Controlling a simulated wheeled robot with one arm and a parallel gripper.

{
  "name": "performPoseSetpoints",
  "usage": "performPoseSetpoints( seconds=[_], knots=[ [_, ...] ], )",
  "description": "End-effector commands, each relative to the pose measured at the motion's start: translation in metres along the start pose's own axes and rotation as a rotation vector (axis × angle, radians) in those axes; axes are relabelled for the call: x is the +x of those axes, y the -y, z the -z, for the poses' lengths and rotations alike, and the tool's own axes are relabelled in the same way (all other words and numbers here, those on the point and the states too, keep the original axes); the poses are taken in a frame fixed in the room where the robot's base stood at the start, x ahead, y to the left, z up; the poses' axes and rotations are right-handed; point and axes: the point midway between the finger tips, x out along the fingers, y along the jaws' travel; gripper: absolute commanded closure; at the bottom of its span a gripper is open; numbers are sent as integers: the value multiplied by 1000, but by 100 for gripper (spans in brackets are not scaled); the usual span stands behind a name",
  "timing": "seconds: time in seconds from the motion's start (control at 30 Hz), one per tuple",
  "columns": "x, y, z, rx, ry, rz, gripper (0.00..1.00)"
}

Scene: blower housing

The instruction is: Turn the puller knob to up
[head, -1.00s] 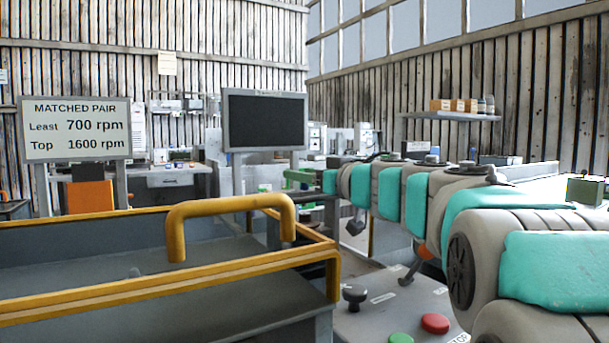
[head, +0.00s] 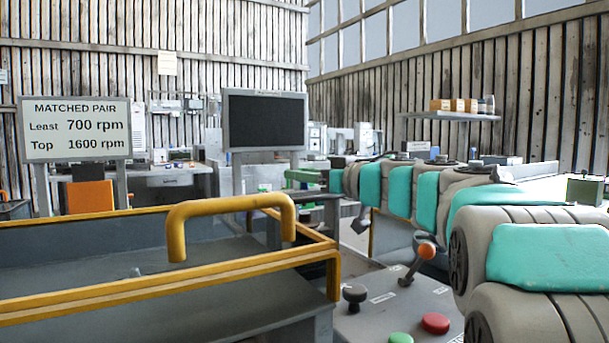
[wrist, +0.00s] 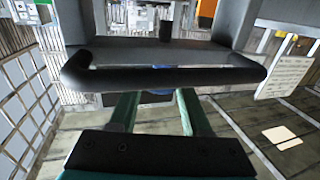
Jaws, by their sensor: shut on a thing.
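In the head view my gripper (head: 304,178) is small and far off, at the end of my outstretched arm, behind the yellow rail. The knob cannot be made out there.
A dark bar handle (wrist: 165,78) lies close across the fingers. A yellow-railed guard (head: 230,203) stands at left. Nearer are a panel with a black knob (head: 354,293), an orange-tipped lever (head: 427,250), a red button (head: 435,323) and a green button (head: 400,338). A monitor (head: 264,120) stands behind.

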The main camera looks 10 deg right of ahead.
Motion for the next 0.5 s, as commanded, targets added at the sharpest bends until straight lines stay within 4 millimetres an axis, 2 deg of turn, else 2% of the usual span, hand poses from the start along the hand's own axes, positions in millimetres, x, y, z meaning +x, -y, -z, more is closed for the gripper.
performPoseSetpoints(
  seconds=[0.5],
  knots=[
    [0,-2,-2,1,1,366,100]
  ],
)
